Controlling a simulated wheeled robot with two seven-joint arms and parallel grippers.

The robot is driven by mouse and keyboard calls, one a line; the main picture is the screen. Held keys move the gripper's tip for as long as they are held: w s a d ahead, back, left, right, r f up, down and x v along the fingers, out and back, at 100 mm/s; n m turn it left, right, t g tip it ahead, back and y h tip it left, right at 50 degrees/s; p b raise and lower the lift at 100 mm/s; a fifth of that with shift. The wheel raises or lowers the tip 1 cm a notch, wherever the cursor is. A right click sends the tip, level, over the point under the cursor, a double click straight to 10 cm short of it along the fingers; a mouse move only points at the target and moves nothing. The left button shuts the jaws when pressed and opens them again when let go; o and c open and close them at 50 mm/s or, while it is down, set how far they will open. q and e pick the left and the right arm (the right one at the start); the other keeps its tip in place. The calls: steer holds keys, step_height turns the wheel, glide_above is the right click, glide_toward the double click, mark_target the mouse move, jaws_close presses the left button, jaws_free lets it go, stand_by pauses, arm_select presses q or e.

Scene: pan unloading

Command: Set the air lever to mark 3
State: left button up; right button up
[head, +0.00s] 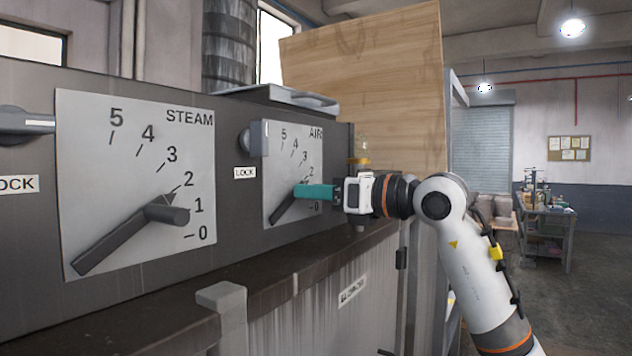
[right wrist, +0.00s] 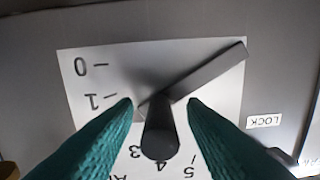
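The air lever is a dark grey bar (head: 284,212) on the white AIR plate (head: 276,165), which carries marks 0 to 5. It rises from the plate's lower left towards marks 1 and 2; mark 2 is hidden in the right wrist view, so the exact setting is unclear. The lever's round handle (right wrist: 160,130) sticks out towards the right wrist camera. My right gripper (head: 300,191), with teal fingers, is at the handle. In the right wrist view its fingers stand on either side of the handle, with a visible gap on both sides. My left gripper is out of view.
A STEAM plate (head: 85,160) with its own lever (head: 125,240) is at the left, its handle between marks 1 and 2. A grey knob (head: 254,139) projects at the AIR plate's upper left. A ledge (head: 255,297) runs below. A wooden board (head: 385,90) stands behind.

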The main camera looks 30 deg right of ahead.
steer(key=shift+w+a, duration=0.15)
steer(key=shift+w, duration=0.05)
jaws_close()
steer(key=shift+s+a+r+n, duration=0.15)
steer(key=shift+r+n, duration=0.25)
steer(key=shift+n, duration=0.1)
steer(key=shift+s+a+r+n, duration=0.15)
steer(key=shift+a+r+n, duration=0.2)
steer(key=shift+n, duration=0.65)
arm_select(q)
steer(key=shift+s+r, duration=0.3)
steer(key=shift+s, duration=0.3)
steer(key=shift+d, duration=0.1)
arm_select(e)
jaws_free()
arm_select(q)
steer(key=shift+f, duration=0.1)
arm_select(e)
steer(key=shift+s, duration=0.1)
